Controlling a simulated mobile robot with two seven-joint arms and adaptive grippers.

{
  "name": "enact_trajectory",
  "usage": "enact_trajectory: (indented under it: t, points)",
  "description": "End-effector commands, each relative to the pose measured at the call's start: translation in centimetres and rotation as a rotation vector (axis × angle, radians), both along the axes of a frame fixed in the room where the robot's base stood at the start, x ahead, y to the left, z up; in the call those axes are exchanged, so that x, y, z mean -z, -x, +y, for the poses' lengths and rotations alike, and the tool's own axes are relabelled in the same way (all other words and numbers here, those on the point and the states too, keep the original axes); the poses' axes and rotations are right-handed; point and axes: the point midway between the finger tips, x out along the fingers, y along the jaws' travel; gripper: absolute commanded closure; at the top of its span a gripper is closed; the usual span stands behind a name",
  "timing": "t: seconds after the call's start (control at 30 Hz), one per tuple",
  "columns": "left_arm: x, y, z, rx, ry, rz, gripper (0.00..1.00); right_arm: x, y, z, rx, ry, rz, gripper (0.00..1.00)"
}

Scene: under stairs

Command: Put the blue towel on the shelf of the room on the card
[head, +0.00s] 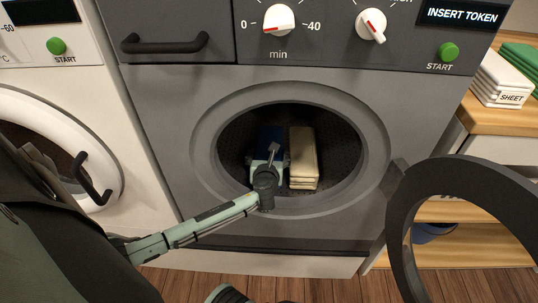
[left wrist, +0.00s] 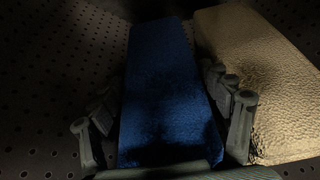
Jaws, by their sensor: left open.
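The blue towel (head: 268,134) lies inside the drum of the grey machine, left of a cream folded stack (head: 303,155). In the left wrist view the blue towel (left wrist: 165,85) runs lengthwise between my fingers. My left gripper (head: 268,160) reaches through the round door opening at the near end of the towel. In the left wrist view my left gripper (left wrist: 165,128) is open, with one finger on each side of the towel. The right finger is by the cream stack (left wrist: 262,75). Contact is unclear. No card is seen.
The grey machine's round door (head: 397,225) stands open at the right. Wooden shelving (head: 492,117) at the right holds white folded items labelled SHEET (head: 503,82) and a green stack (head: 522,60). A white machine (head: 130,150) stands at the left. The display (head: 464,16) reads INSERT TOKEN.

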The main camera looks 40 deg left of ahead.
Motion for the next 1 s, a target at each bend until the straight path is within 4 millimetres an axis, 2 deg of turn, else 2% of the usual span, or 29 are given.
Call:
enact_trajectory:
  t: [0.1,0.43,0.63,0.73,0.87,1.0]
  points:
    - [0.0,0.0,0.0,0.000,0.000,0.000,0.25,0.0,0.0,0.0,-0.001,0.000,0.001,0.60]
    - [-0.1,0.0,0.0,0.000,-0.001,-0.002,0.64,-0.1,-0.1,0.1,-0.001,0.000,0.000,0.60]
    - [-0.2,0.0,0.0,0.000,-0.001,-0.002,0.65,-0.1,-0.1,0.1,-0.001,0.000,0.000,0.60]
    - [-0.9,-0.1,0.0,0.001,-0.001,-0.004,0.65,-0.1,-0.1,0.1,-0.001,-0.001,0.001,0.60]
    - [-3.1,-0.1,0.0,0.003,0.000,-0.007,0.65,-0.2,-0.1,0.1,0.000,0.000,0.003,0.60]
    - [-6.1,-0.1,0.0,0.003,-0.002,-0.007,0.65,-0.7,-0.6,0.2,-0.001,-0.003,-0.010,0.60]
